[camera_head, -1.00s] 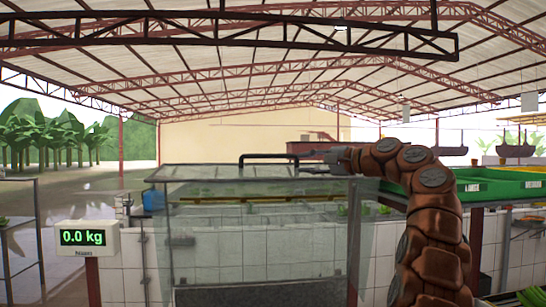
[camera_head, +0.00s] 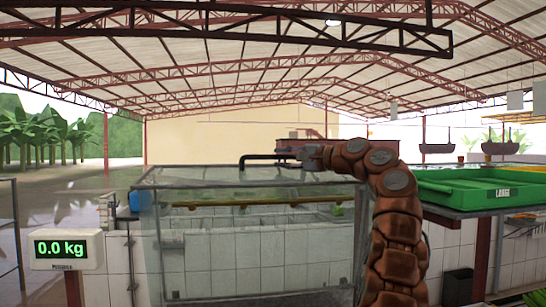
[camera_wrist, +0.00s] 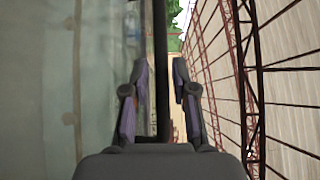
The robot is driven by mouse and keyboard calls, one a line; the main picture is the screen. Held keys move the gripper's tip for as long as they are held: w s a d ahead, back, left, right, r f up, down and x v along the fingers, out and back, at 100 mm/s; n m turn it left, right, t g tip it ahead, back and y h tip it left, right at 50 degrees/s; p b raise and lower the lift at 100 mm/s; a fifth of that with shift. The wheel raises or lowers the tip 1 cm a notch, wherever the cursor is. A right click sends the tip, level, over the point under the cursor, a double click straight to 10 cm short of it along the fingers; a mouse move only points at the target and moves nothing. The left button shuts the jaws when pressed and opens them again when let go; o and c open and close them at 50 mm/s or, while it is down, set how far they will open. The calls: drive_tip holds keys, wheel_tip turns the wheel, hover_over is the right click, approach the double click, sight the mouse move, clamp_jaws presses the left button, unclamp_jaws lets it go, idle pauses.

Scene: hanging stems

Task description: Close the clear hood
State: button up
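The clear hood (camera_head: 260,236) is a see-through box with a pale frame in the middle of the head view. A dark bar handle (camera_head: 268,157) runs along its top edge. My gripper (camera_head: 309,157) is level with the right end of this handle, and my brown arm bends up to it from the right. In the wrist view my gripper (camera_wrist: 160,90) has its two fingers apart, with the dark bar (camera_wrist: 160,45) running between them. Gaps show beside the bar, so the fingers do not look clamped on it. Whether a finger touches it is unclear.
A scale display (camera_head: 66,249) reading 0.0 kg stands at the left. A green tray (camera_head: 468,190) rests on a stand to the right, close to my arm. White tiled basins (camera_head: 245,254) show through and behind the hood.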

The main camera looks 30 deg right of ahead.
sight(277, 158)
drive_tip(key=shift+x, duration=1)
drive_tip(key=shift+w+a+p, duration=0.3)
drive_tip(key=shift+w+p, duration=0.1)
drive_tip(key=shift+w, duration=0.1)
clamp_jaws()
